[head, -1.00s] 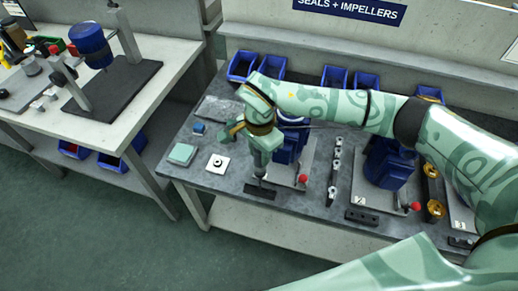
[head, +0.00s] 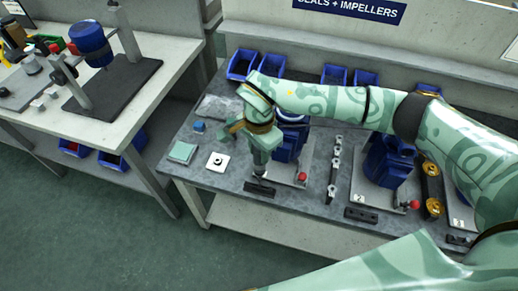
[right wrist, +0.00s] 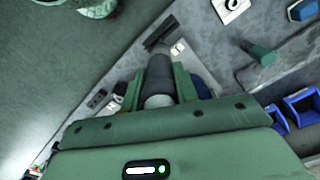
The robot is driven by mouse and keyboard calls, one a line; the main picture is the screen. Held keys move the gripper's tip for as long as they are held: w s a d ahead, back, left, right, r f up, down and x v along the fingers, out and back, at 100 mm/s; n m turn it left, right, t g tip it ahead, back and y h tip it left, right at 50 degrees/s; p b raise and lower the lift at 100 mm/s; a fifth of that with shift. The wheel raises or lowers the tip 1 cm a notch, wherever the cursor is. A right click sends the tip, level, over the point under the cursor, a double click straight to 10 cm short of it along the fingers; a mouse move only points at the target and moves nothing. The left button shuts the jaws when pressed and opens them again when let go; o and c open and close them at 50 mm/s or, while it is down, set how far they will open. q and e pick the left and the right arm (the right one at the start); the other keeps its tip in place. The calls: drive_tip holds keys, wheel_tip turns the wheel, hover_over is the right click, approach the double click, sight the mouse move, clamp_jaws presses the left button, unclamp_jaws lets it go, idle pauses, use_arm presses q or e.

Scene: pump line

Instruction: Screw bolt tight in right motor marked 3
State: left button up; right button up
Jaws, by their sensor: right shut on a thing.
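The right motor's plate, marked 3 (head: 458,222), is at the right edge of the head view. My right arm hides most of the motor there; only a blue sliver (head: 460,200) shows. My right gripper (head: 261,166) points down near the bench's front edge, far left of that plate. In the right wrist view, my right gripper (right wrist: 159,82) is shut on a dark cylindrical tool (right wrist: 159,72). The tool stands over a black block (head: 260,189); I cannot tell whether it touches it. No bolt can be made out clearly. My left gripper is not in view.
The motor marked 2 (head: 388,162) stands mid-bench, with a red knob (head: 415,205) beside it. Another blue motor (head: 286,148) is behind my right gripper. A metal part row (head: 334,170) and a black holed block (head: 361,215) lie between. A white square (head: 217,162) sits left.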

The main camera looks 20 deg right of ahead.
drive_tip(key=shift+f, duration=0.3)
idle(0.6)
drive_tip(key=shift+r+p, duration=1.85)
drive_tip(key=shift+r, duration=0.7)
drive_tip(key=shift+r+p, duration=0.3)
drive_tip(key=shift+r, duration=0.05)
wheel_tip(320, 180, up, 25)
drive_tip(key=p, duration=1.8)
drive_tip(key=shift+f, duration=0.2)
